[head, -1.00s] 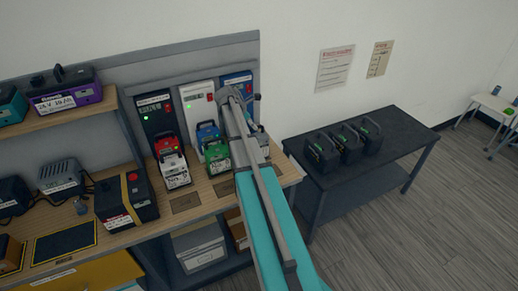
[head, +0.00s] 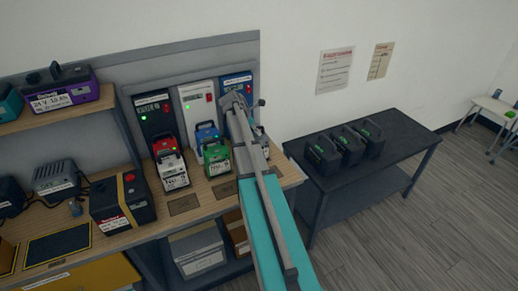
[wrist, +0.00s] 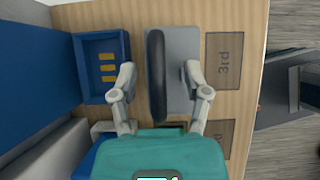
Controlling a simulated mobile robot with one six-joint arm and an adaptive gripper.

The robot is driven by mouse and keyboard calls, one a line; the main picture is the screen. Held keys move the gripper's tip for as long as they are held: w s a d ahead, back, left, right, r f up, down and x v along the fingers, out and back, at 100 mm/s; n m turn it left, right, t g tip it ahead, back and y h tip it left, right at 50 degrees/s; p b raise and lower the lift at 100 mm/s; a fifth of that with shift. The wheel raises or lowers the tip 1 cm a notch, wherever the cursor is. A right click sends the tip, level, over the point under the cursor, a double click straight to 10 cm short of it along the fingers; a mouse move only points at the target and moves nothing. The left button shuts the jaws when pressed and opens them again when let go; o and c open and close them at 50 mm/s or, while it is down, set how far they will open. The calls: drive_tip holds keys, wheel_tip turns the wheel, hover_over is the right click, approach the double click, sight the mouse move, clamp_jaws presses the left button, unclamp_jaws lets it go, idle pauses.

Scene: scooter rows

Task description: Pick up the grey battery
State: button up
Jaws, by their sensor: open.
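The grey battery (wrist: 182,42) lies below my gripper in the wrist view, a grey block with a long black handle (wrist: 157,60) along its left side. My gripper (wrist: 160,76) is open, with one finger on each side of the handle. The right fingertip is over the grey body; the left is between the handle and a blue dock (wrist: 90,90). I cannot tell whether either finger touches the battery. In the head view, my arm mostly hides the battery in front of the blue charger (head: 237,80).
Several chargers line the back. Black batteries (head: 348,147) stand on a dark table (head: 400,130) to the right. A "3rd" plate (wrist: 224,62) lies right of the grey battery.

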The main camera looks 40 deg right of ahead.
clamp_jaws()
drive_tip(key=shift+r, duration=0.15)
idle(0.6)
wheel_tip(320, 180, up, 10)
drive_tip(key=p, duration=1)
drive_tip(key=shift+f, duration=0.2)
idle(0.7)
drive_tip(key=shift+w+d, duration=0.1)
idle(0.3)
